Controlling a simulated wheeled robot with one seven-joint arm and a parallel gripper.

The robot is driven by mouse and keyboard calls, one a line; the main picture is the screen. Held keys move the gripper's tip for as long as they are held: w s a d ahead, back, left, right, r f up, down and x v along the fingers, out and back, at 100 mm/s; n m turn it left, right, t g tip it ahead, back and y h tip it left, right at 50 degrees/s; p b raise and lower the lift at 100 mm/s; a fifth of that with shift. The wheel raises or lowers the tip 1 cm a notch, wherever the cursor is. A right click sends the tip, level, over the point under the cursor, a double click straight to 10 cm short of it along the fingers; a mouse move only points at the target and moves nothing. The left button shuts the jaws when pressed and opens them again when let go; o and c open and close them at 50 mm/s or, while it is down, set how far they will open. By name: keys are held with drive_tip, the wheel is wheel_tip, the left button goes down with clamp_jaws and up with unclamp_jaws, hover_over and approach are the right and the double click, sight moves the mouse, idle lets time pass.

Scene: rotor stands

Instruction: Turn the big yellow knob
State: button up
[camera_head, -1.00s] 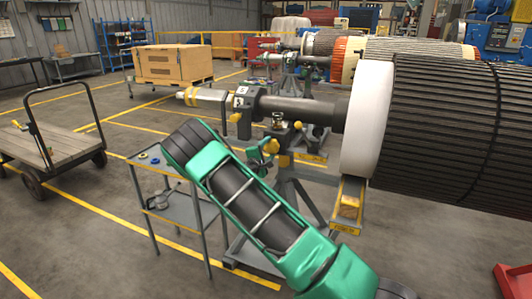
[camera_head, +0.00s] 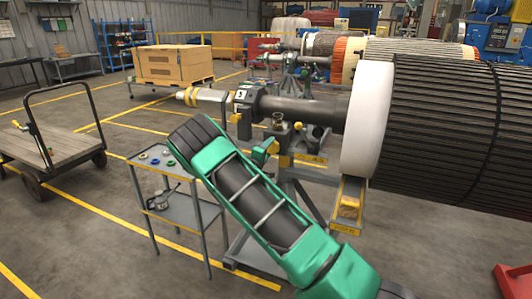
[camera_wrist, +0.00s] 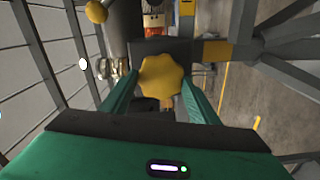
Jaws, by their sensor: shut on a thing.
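The big yellow knob (camera_wrist: 161,76), with a lobed rim, is in the middle of the wrist view, on the stand's dark bracket. My gripper (camera_wrist: 160,92) has its two green fingers on either side of the knob, shut on it. In the head view my gripper (camera_head: 263,152) is at the stand (camera_head: 285,185) under the rotor shaft, partly behind my arm. The knob is hard to make out there. A smaller round yellow knob (camera_wrist: 96,12) shows at the upper left of the wrist view.
The large rotor (camera_head: 440,130) with its white end ring fills the right side. Its dark shaft (camera_head: 305,108) passes over the stand. A grey cart (camera_head: 190,210) with small rings stands left of my arm. A flatbed trolley (camera_head: 50,150) is farther left, with open floor between.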

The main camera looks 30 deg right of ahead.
drive_tip(key=shift+s+d+f, duration=0.15)
drive_tip(key=shift+s+d, duration=0.05)
drive_tip(key=shift+d, duration=0.1)
drive_tip(key=o, duration=1.1)
drive_tip(key=shift+w+f, duration=0.1)
drive_tip(key=shift+c, duration=0.2)
drive_tip(key=shift+a, duration=0.3)
drive_tip(key=v, duration=1)
drive_tip(key=shift+a, duration=0.1)
drive_tip(key=s+d+r+m+g+y, duration=0.15)
drive_tip(key=s+d+m+g, duration=0.4)
drive_tip(key=s, duration=0.65)
drive_tip(key=s+d+r+m+g+y, duration=0.1)
drive_tip(key=s+d+m+g+y, duration=0.3)
drive_tip(key=s+d, duration=0.5)
drive_tip(key=s+a+r+y, duration=0.2)
drive_tip(key=s+a, duration=0.3)
drive_tip(key=s, duration=0.5)
drive_tip(key=s+a+r+m+g+y, duration=0.1)
drive_tip(key=s+a+y, duration=0.3)
drive_tip(key=s, duration=0.7)
drive_tip(key=s+a+r+m+y, duration=0.1)
drive_tip(key=s+a+r+y, duration=0.1)
drive_tip(key=s+a, duration=0.6)
drive_tip(key=shift+s+r+y, duration=0.4)
drive_tip(key=shift+s+y, duration=0.05)
drive_tip(key=shift+s, duration=0.7)
